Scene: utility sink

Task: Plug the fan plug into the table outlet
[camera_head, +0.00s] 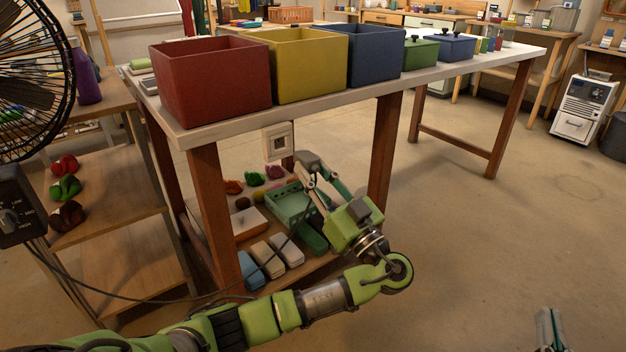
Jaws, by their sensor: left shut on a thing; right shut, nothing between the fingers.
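The table outlet (278,141) is a pale box with a dark-framed socket face, fixed under the front edge of the table (222,128). My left gripper (308,162) is just right of the outlet and slightly lower, under the tabletop. It is shut on the fan plug, which is mostly hidden by the fingers; I cannot tell whether the plug touches the outlet. The fan (30,75) stands at the left with its control box (14,205). Its dark cord (100,293) runs low toward my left arm. My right gripper (550,328) is shut and empty at the bottom right.
Red (212,85), yellow (300,68) and blue (375,55) bins stand on the table above the outlet. Table legs (384,150) flank the space beneath.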

